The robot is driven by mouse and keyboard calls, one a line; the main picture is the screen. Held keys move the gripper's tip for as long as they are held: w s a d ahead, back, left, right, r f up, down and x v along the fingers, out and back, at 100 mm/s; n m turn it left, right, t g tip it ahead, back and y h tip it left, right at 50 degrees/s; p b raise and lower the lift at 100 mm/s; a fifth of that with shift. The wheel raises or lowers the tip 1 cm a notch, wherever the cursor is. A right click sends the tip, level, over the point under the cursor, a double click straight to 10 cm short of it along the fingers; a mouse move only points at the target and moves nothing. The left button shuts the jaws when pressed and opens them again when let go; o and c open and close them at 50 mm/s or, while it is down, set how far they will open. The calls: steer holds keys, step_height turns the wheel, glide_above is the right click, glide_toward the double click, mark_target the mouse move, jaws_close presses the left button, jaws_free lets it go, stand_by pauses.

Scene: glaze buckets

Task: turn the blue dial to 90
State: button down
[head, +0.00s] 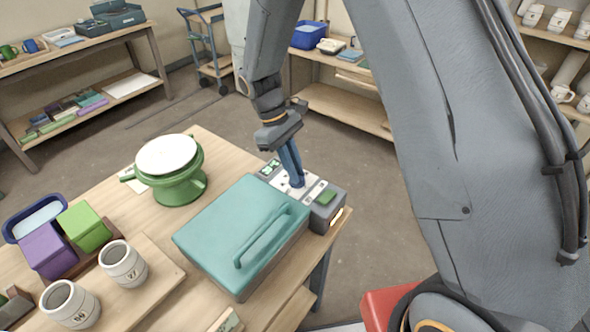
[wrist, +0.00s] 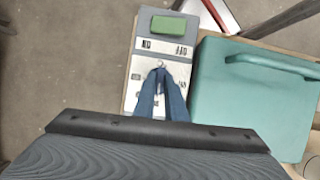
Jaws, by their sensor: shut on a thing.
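A grey control box (head: 340,200) with a white labelled face stands at the table's right end, beside a teal lidded case. It also shows in the wrist view (wrist: 188,56). My gripper (head: 297,183) points down onto this face, with its blue fingers close together. In the wrist view the fingertips (wrist: 161,72) meet at the middle of the panel, shut on the dial there. The blue dial itself is hidden by the fingers, so its pointer and setting cannot be read. Small dark markings lie around it on the white face, too small to read.
The teal case (head: 225,225) with a handle is close beside the control box. A green block-like button (wrist: 168,26) sits on the panel's end. A green banding wheel (head: 180,190), cups (head: 122,265) and purple and green containers (head: 84,227) stand on the table's left.

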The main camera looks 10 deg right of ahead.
stand_by(0.3)
steer(key=c, duration=1.8)
jaws_free()
steer(key=shift+r, duration=0.1)
steer(key=b+v, duration=0.2)
steer(key=v, duration=0.5)
steer(key=shift+w+r, duration=0.15)
steer(key=shift+r, duration=0.15)
steer(key=shift+a, duration=0.1)
